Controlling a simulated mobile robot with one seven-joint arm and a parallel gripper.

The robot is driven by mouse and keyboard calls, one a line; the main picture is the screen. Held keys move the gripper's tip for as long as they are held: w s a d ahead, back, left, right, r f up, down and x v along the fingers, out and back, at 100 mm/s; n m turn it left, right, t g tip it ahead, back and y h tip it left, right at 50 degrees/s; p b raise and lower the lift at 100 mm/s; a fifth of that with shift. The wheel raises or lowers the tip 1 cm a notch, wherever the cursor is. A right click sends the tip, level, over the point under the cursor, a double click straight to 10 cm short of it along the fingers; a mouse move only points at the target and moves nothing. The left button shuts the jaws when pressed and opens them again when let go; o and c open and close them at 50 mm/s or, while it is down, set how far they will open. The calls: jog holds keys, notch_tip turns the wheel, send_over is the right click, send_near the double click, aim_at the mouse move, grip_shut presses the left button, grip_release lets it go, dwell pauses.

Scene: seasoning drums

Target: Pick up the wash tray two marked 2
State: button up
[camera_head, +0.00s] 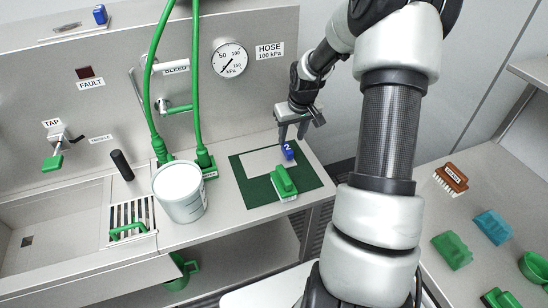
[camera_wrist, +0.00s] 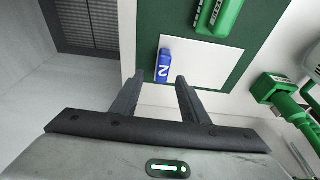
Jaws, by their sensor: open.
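The wash tray two (camera_head: 259,160) is a flat pale plate on a dark green mat, with a small blue block (camera_head: 287,152) marked 2 at its right end. In the wrist view the pale plate (camera_wrist: 205,62) and its blue block (camera_wrist: 164,67) lie just beyond my fingertips. My gripper (camera_head: 291,137) is open and empty, pointing down over the blue block. In the wrist view the block shows between the two fingers of my gripper (camera_wrist: 158,80), apart from both as far as I can tell.
A green-handled brush (camera_head: 284,182) lies on the green mat (camera_head: 248,196) close to the tray. A white bucket (camera_head: 180,191) and green hoses (camera_head: 198,100) stand to the left. Another blue block (camera_head: 100,14) sits on the upper ledge. The counter's right edge is near.

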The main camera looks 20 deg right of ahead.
aim_at(287, 147)
jog(key=x, duration=0.4)
jog(key=shift+a+f, duration=0.3)
jog(key=shift+f, duration=0.15)
jog(key=shift+r, duration=0.1)
grip_shut()
